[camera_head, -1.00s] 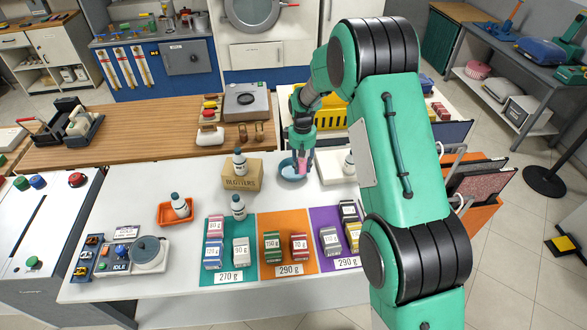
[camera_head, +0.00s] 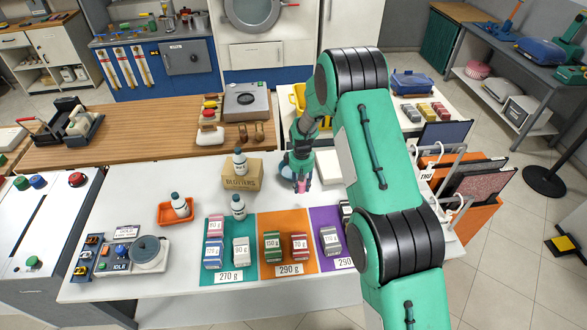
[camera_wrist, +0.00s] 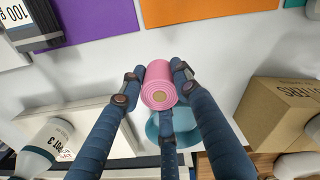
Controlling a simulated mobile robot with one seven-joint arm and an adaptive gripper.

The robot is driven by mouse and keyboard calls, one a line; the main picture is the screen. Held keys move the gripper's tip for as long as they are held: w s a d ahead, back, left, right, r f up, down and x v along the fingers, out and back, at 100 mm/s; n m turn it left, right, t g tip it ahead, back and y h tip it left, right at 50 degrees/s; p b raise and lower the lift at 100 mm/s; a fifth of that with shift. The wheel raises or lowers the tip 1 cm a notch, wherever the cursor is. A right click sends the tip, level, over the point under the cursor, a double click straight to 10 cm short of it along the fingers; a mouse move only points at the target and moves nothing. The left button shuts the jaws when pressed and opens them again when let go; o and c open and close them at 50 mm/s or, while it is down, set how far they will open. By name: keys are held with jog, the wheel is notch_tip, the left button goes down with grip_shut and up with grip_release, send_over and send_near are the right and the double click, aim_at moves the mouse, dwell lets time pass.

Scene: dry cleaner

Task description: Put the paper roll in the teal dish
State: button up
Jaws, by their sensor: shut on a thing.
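The pink paper roll (camera_head: 301,186) hangs under my gripper (camera_head: 302,179). In the wrist view my gripper (camera_wrist: 158,78) is shut on the roll (camera_wrist: 158,72), with dark blue fingers on both sides and one below; its spiral end faces the camera. The teal dish (camera_head: 284,167) stands on the white table just behind and left of the roll in the head view, partly hidden by my gripper. In the wrist view the dish (camera_wrist: 190,132) shows below the roll, largely covered by the roll and the middle finger. The roll's height above the table is unclear.
A cardboard blotters box (camera_head: 242,178) with a white bottle on it stands left of the dish. A white tray (camera_head: 327,166) is to its right, partly hidden by my arm. Colored mats with labelled blocks, such as the orange mat (camera_head: 287,224), lie in front.

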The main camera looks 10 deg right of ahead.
jog(key=shift+w, duration=0.1)
jog(key=w, duration=0.5)
jog(key=w+a+f, duration=0.1)
jog(key=w, duration=0.9)
jog(key=shift+w+a+f, duration=0.2)
jog(key=shift+w+f, duration=0.05)
jog(key=shift+w, duration=0.1)
jog(key=shift+f, duration=1.7)
jog(key=shift+f, duration=0.2)
jog(key=o, duration=1.2)
jog(key=shift+c, duration=0.2)
jog(key=shift+r, duration=0.15)
